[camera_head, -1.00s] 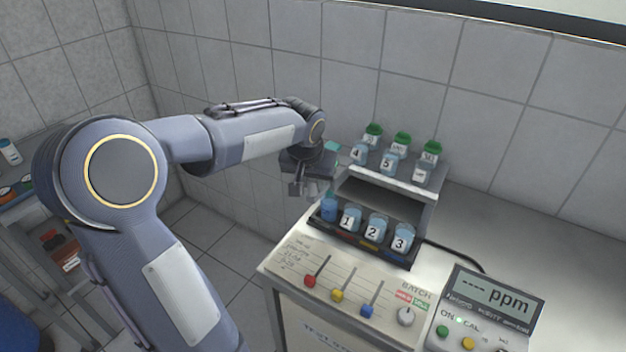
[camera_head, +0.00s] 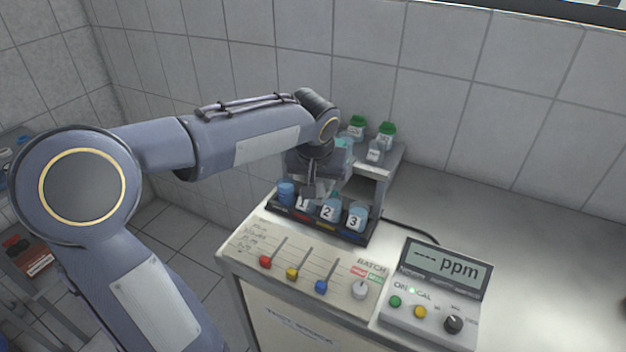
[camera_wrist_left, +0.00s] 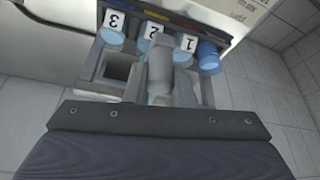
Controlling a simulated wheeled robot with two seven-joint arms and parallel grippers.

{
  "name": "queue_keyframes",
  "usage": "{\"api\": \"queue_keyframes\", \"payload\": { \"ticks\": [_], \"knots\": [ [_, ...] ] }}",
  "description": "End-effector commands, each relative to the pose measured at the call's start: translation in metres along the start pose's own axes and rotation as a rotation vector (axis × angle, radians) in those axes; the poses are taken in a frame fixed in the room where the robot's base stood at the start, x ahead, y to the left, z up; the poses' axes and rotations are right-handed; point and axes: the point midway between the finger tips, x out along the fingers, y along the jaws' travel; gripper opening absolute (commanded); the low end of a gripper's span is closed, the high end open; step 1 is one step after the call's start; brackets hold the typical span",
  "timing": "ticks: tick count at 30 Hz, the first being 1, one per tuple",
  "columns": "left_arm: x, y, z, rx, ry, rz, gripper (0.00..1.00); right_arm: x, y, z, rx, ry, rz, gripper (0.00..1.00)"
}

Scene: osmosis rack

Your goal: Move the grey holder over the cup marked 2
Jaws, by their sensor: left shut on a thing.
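My left gripper (camera_head: 310,188) is over the front row of cups in the head view, its tip close to the cup marked 1 (camera_head: 303,203). In the left wrist view it is shut on a pale grey rounded piece, which I take to be the grey holder (camera_wrist_left: 160,65). The holder's far end lies in front of the cup marked 2 (camera_wrist_left: 151,34) and partly covers it. The cup marked 2 (camera_head: 328,210) stands upright between the cups marked 1 and 3 (camera_head: 356,216). I cannot tell the holder's height above the cups. My right gripper is not in view.
A blue cup (camera_head: 286,192) stands at the row's left end. The rack's upper shelf (camera_head: 393,160) bears green-capped bottles (camera_head: 386,133). Levers (camera_head: 292,272) line the panel in front, and a ppm meter (camera_head: 440,290) stands to the right. The countertop (camera_head: 520,240) beyond is clear.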

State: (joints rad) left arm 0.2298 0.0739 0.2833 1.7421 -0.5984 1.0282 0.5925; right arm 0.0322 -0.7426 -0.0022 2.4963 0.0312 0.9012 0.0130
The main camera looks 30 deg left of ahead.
Motion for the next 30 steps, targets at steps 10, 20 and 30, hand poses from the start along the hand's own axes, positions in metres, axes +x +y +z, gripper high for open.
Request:
{"api": "queue_keyframes", "payload": {
  "ticks": [10,20,30],
  "knots": [
    [-0.001,0.000,-0.001,0.000,0.002,0.001,0.38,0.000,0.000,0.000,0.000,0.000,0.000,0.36],
    [-0.001,0.000,-0.001,0.000,0.002,0.000,0.45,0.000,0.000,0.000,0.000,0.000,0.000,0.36],
    [-0.049,0.000,-0.001,0.000,0.006,0.001,0.45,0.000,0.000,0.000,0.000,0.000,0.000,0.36]
  ]
}}
